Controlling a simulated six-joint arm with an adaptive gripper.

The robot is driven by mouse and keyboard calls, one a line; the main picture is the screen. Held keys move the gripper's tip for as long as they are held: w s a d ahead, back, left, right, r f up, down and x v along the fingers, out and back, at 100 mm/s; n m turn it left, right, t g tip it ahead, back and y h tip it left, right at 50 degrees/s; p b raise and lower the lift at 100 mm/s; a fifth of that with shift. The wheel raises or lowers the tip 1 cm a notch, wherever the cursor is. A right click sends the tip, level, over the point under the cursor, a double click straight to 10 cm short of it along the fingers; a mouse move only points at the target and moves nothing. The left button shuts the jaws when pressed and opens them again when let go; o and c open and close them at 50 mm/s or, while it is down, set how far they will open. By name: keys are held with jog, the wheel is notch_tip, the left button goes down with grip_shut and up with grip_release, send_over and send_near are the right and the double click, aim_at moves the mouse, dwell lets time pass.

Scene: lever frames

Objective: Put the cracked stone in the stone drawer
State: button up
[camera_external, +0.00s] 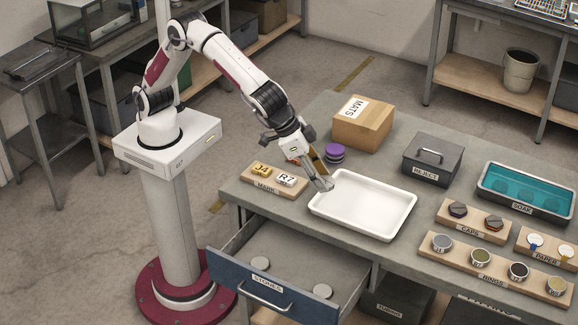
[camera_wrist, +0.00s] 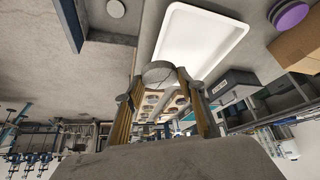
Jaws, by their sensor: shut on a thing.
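My gripper (camera_external: 318,178) is shut on a grey round stone (camera_wrist: 159,73), held between the fingertips in the wrist view. In the external view the stone (camera_external: 325,185) is at the upper left of the white tray, above or near its rim; I cannot tell the exact height. The blue-fronted drawer labelled STONES (camera_external: 252,285) is pulled open below the table edge.
The white tray (camera_external: 362,207) looks empty. The MARK board (camera_external: 262,188) stands left of my gripper, purple and dark discs (camera_external: 335,151) behind it. The MATS box (camera_external: 362,123), REJECT bin (camera_external: 433,160), SOAK tub (camera_external: 527,190), CAPS board (camera_external: 472,228) and RINGS board (camera_external: 497,269) are further off.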

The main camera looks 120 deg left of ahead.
jog(key=s+d+m, duration=0.2)
jog(key=s+d, duration=0.3)
jog(key=d, duration=0.5)
send_over(293, 280)
jog(key=s, duration=0.2)
notch_tip(293, 280, down, 21)
jog(key=shift+w+d+f+n+h, duration=0.1)
jog(key=shift+d+f+n+h, duration=0.25)
jog(key=shift+f, duration=0.3)
jog(key=shift+f, duration=3.1)
jog(key=shift+f, duration=1.85)
jog(key=shift+f, duration=0.1)
